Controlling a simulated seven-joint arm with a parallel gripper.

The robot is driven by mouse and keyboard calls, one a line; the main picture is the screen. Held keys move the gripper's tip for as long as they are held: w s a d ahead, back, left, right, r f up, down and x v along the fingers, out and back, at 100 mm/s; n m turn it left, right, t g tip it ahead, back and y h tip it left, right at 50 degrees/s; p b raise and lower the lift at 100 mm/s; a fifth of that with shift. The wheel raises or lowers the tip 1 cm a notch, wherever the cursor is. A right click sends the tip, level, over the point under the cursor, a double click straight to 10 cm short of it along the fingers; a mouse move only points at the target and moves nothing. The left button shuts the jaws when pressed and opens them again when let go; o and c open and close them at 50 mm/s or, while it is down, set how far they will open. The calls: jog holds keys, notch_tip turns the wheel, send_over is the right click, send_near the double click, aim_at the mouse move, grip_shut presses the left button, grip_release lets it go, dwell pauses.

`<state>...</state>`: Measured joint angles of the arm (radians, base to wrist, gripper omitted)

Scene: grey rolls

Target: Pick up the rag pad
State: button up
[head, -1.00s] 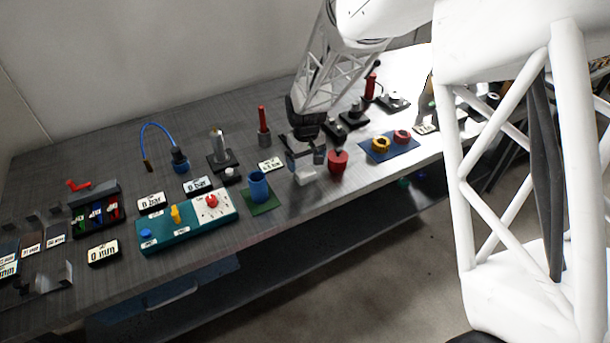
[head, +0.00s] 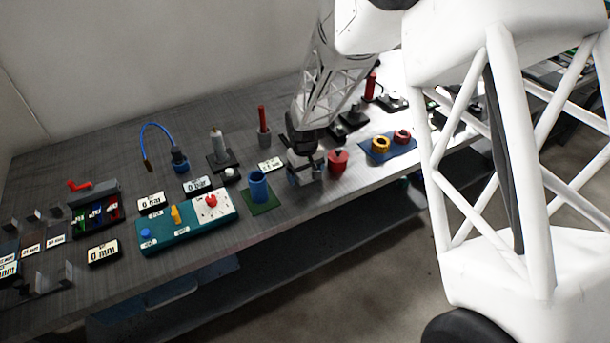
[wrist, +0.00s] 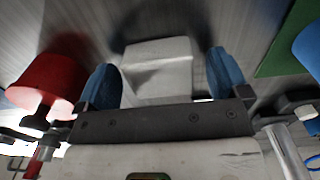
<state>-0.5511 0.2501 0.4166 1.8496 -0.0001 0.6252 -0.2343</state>
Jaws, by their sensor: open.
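The rag pad is a white, soft-edged block (wrist: 160,62) on the grey bench top in the wrist view. My gripper (wrist: 164,80) is open, with one blue fingertip on each side of the pad and a visible gap to each. In the head view my gripper (head: 306,176) is low over the bench, between the blue cup and the red pot. There the gripper hides most or all of the pad.
A red pot (head: 338,161) stands close to the right of my gripper in the head view. A blue cup (head: 258,187) on a green mat (head: 269,202) stands to the left. A blue mat (head: 379,157) with ring-shaped parts lies further right. The bench's front edge is close.

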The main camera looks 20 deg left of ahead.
jog(key=shift+c, duration=0.2)
dwell(0.4)
jog(key=c, duration=1)
